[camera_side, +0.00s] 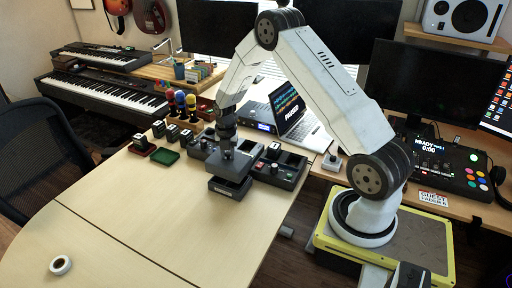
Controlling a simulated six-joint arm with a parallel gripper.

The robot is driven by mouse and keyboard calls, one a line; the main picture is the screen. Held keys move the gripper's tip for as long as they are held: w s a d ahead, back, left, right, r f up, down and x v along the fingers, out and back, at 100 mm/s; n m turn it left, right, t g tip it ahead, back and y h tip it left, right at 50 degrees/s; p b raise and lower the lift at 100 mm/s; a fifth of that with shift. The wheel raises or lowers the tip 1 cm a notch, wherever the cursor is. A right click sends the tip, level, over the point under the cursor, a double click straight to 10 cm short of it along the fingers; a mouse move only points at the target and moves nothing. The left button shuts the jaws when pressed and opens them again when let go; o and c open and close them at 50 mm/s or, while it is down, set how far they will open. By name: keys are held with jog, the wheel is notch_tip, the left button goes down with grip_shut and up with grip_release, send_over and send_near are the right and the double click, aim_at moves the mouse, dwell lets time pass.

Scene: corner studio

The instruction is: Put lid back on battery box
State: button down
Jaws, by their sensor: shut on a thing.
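My gripper (229,154) points straight down and is shut on the dark grey lid (237,168), at its upper side. The lid is a flat plate and looks about level. The battery box (226,189), a dark box with a small pale label on its front, sits on the pale table just below the lid. The lid covers most of the view into the box. I cannot tell whether the lid touches the box's rim or hangs slightly above it.
Dark control units (278,167) stand close to the right of and behind the box. A green tray (165,157), small black blocks (172,133) and a laptop (298,115) are nearby. A tape roll (61,265) lies front left. The table's (140,225) front is mostly clear.

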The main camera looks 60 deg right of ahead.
aim_at(228, 159)
jog(key=shift+f, duration=1.85)
jog(key=shift+f, duration=0.6)
dwell(0.5)
jog(key=c, duration=0.7)
grip_release()
jog(key=shift+c, duration=0.2)
jog(key=shift+r, duration=0.15)
jog(key=shift+r, duration=5.35)
jog(key=shift+a, duration=0.1)
